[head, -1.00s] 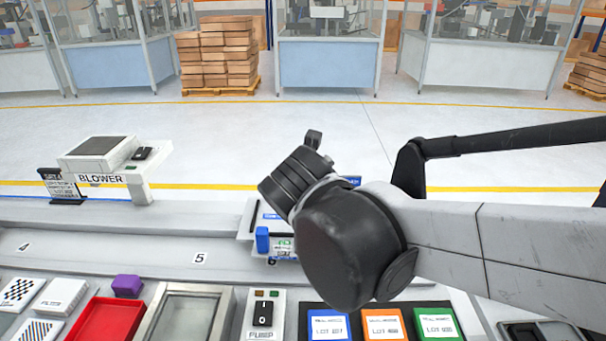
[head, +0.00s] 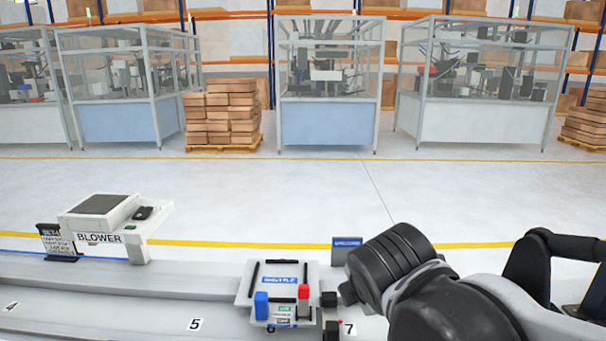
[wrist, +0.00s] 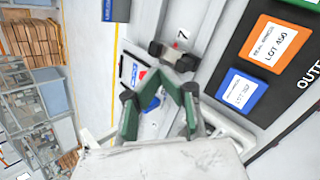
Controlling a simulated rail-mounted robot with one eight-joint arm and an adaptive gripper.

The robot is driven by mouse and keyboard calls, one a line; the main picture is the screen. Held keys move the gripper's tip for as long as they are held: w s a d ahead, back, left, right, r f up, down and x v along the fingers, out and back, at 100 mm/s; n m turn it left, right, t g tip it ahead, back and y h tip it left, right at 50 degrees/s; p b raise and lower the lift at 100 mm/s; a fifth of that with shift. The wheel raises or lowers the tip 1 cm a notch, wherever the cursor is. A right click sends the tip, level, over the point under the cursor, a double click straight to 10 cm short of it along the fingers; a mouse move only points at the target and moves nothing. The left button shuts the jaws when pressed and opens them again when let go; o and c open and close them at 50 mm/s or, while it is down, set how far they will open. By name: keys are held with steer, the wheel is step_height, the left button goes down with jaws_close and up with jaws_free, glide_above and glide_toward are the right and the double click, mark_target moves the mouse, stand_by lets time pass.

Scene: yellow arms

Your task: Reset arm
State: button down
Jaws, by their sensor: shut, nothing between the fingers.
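My gripper (wrist: 158,98) shows in the wrist view with its green fingers drawn in toward each other and nothing between them. The fixture is partly hidden behind the fingers in the wrist view. The gripper appears to be above the bench rail near the number 7 label (head: 349,329).
A blower unit (head: 100,215) stands at the left of the bench. The number 5 label (head: 195,324) marks bare rail. In the wrist view an orange lot pad (wrist: 275,44) and a blue lot pad (wrist: 238,91) lie on the bench. Glass cabinets (head: 325,120) stand far behind open floor.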

steer(key=s+d+f+m, duration=0.1)
steer(key=s+d+m, duration=0.4)
steer(key=m, duration=0.6)
steer(key=s+d+f+m+g, duration=0.1)
steer(key=s+d+m, duration=0.3)
steer(key=m, duration=0.7)
steer(key=shift+s+d+f+y, duration=0.3)
steer(key=shift+s+d+f, duration=0.1)
steer(key=shift+f, duration=0.3)
